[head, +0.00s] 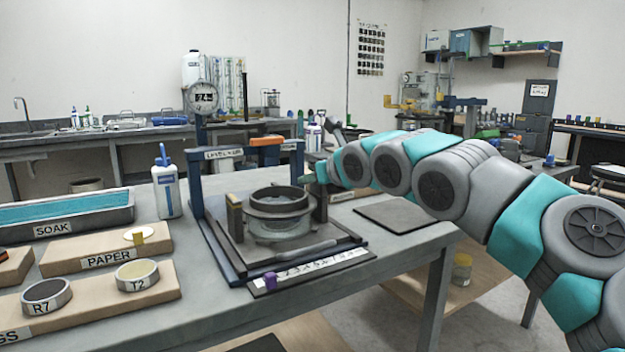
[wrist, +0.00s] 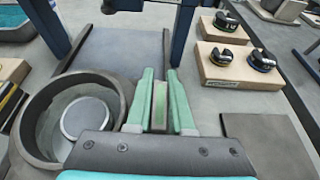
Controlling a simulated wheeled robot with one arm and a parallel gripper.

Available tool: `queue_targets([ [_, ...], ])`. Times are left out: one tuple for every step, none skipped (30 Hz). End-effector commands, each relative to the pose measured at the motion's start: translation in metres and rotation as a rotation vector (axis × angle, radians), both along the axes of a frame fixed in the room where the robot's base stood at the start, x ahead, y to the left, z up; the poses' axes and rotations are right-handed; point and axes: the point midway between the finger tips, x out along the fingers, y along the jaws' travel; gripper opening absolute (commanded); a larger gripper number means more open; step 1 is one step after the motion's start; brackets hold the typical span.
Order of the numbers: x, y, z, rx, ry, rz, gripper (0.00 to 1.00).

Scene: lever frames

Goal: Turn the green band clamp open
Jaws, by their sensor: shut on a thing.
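The round dark pot or ring (head: 278,203) sits on the plate of a blue frame; it shows at the lower left of the wrist view (wrist: 32,105). A dark upright post (head: 321,205) stands at its right side. My gripper (head: 318,174) is at the top of this post. In the wrist view, my gripper (wrist: 160,86) has its two green fingers on either side of a narrow upright piece with a green face (wrist: 159,112), apparently the green clamp's handle. My gripper is shut on it. The fingers and my arm hide most of the clamp's shape.
The blue frame's upright (head: 196,192) stands at the left, with an orange piece (head: 266,141) on its crossbar. A scale strip with a purple slider (head: 270,279) lies in front. Wooden blocks with dark fittings (wrist: 240,66) stand right of my gripper. A dark mat (head: 398,214) lies bare.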

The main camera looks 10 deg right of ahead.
Motion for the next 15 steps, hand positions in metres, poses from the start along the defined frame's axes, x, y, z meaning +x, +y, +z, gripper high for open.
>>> queue_targets([
  [-0.0006, 0.0004, 0.0038, 0.005, -0.007, 0.010, 0.00],
  [-0.0007, 0.0006, 0.0038, 0.005, -0.007, 0.014, 0.00],
  [-0.0007, 0.0009, 0.0032, 0.004, -0.006, 0.020, 0.00],
  [-0.0007, 0.0008, 0.0029, 0.004, -0.005, 0.023, 0.00],
  [-0.0008, 0.0008, 0.0027, 0.002, -0.005, 0.026, 0.00],
  [-0.0008, 0.0010, 0.0026, 0.002, -0.005, 0.029, 0.00],
  [-0.0008, 0.0011, 0.0025, 0.001, -0.004, 0.031, 0.00],
  [-0.0008, 0.0010, 0.0023, 0.001, -0.004, 0.033, 0.00],
  [-0.0007, 0.0009, 0.0023, 0.000, -0.004, 0.034, 0.00],
  [-0.0007, 0.0007, 0.0023, 0.001, -0.004, 0.035, 0.00],
  [-0.0006, 0.0006, 0.0023, -0.001, -0.003, 0.035, 0.00],
  [-0.0007, 0.0005, 0.0023, -0.001, -0.003, 0.035, 0.00],
  [-0.0006, 0.0005, 0.0023, -0.001, -0.003, 0.035, 0.00],
  [-0.0006, 0.0004, 0.0023, 0.000, -0.003, 0.036, 0.00],
  [-0.0006, 0.0004, 0.0023, 0.000, -0.004, 0.035, 0.00],
])
